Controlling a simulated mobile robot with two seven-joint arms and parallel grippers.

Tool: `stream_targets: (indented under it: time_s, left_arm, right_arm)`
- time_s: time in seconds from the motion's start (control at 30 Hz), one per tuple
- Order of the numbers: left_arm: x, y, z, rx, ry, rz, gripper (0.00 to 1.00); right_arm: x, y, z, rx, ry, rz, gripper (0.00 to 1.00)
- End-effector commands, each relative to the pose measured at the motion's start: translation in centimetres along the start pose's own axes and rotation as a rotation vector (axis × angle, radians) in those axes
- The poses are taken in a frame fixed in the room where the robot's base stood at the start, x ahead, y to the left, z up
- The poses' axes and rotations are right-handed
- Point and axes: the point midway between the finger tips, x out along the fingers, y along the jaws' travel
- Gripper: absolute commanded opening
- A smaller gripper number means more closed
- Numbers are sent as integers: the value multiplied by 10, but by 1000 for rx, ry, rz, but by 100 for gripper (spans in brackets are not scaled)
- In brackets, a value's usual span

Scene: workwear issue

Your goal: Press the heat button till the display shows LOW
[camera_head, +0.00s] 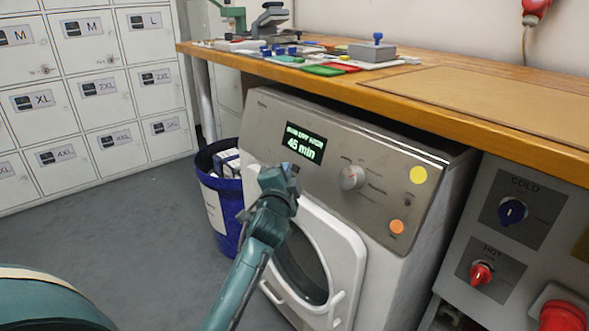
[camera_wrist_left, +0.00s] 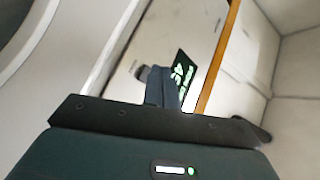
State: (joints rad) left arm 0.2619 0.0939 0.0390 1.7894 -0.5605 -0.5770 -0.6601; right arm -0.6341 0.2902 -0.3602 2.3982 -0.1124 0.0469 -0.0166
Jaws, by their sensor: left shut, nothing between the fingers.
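The dryer (camera_head: 375,135) stands under the wooden bench with its grey panel facing me. Its display (camera_head: 304,143) has green text; the lower line reads "45 min", the upper line is small and seems to end in HIGH. The panel has a round silver knob (camera_head: 352,177), a yellow button (camera_head: 418,175) and an orange button (camera_head: 397,227); I cannot read which is the heat button. My left gripper (camera_head: 289,170) is shut and empty, in front of the panel below the display. In the left wrist view its fingers (camera_wrist_left: 163,87) cover part of the panel beside the display (camera_wrist_left: 182,78).
The dryer's round door (camera_head: 349,245) is below the panel, near my left arm. A blue bin (camera_head: 213,205) stands left of the dryer. The bench (camera_head: 450,115) overhangs the panel. Valve panels with a blue knob (camera_head: 512,211) and red knob (camera_head: 481,274) are at right.

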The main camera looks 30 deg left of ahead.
Motion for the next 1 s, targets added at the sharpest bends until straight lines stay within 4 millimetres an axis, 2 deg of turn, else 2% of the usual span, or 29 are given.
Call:
stream_targets:
  time_s: [1.0]
  left_arm:
    - [7, 5, -6, -1, 1, 0, 0]
  right_arm:
    - [0, -1, 2, 1, -2, -1, 0]
